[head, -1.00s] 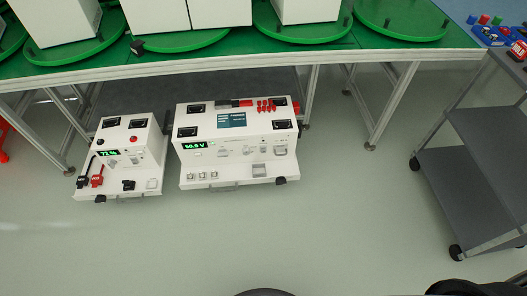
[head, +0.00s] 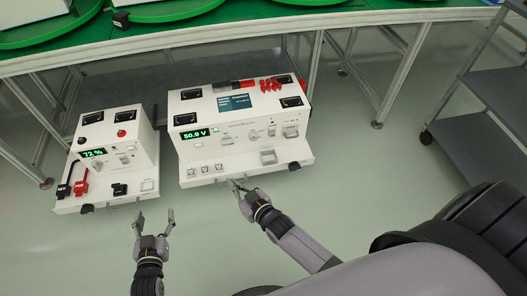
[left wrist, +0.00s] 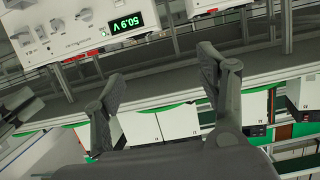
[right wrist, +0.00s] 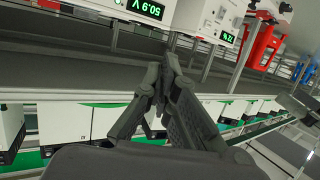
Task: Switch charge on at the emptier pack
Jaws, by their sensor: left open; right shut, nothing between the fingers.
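The smaller pack (head: 118,165), at left, has a green display (head: 93,153) that seems to read 72 %. The larger pack (head: 240,145), to its right, has a display (head: 195,134) reading 50.9 V. Several small square switches (head: 207,169) sit on its front ledge; their positions are too small to tell. My left gripper (head: 154,222) is open and empty, in front of the smaller pack. My right gripper (head: 243,187) is shut and empty at the larger pack's front edge; contact is unclear.
The green-topped table (head: 190,32) with green turntables runs behind and above the packs. Its metal legs (head: 356,95) stand to the right. A grey shelf cart (head: 475,140) stands further right. The floor (head: 350,160) between the packs and cart is clear.

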